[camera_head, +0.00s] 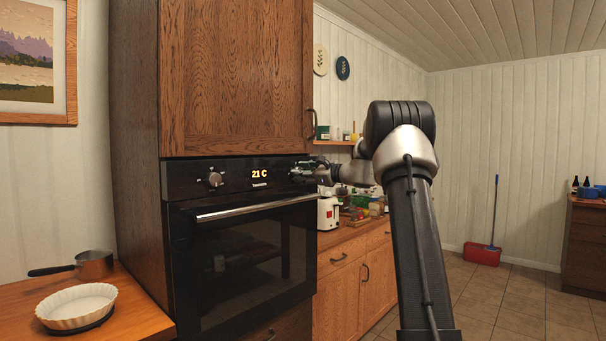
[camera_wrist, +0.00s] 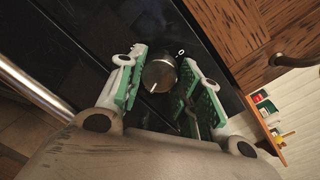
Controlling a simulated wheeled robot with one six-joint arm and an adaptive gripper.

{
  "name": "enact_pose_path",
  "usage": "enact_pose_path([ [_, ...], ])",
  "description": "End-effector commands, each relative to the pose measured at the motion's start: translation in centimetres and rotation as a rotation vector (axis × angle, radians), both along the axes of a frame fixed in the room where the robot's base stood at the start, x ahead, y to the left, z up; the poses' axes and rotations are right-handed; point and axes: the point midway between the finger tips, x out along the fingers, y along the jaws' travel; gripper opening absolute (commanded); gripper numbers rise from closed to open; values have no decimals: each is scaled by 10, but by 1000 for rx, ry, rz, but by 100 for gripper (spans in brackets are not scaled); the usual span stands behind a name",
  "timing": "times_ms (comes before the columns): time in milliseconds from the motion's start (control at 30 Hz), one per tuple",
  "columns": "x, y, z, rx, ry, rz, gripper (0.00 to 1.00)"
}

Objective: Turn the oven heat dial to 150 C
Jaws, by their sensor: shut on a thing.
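The black oven (camera_head: 245,255) is built into a wooden cabinet. Its display (camera_head: 259,174) reads 21 C. One dial (camera_head: 215,179) sits on the left of the control panel, clear of my gripper. My gripper (camera_head: 304,171) is at the right end of the panel. In the wrist view, the green-padded fingers of my gripper (camera_wrist: 164,62) stand on both sides of the right oven dial (camera_wrist: 159,73) and are shut on it. A white pointer mark shows on this dial. In the head view my gripper mostly hides this dial.
The oven door handle (camera_head: 255,207) runs below the panel. A cabinet handle (camera_head: 313,123) is just above my gripper. A white appliance (camera_head: 328,213) stands on the counter at right. A pan (camera_head: 94,264) and white dish (camera_head: 76,306) are at left.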

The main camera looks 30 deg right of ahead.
Motion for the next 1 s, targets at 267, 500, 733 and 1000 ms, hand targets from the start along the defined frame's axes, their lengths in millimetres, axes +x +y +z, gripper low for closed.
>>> enact_pose_path([
  [267,0,-2,-2,0,3,-3,11],
  [500,0,-1,-1,-1,2,-1,57],
  [733,-2,-1,-1,0,1,-1,57],
  [1000,-43,-21,1,-1,2,-5,57],
])
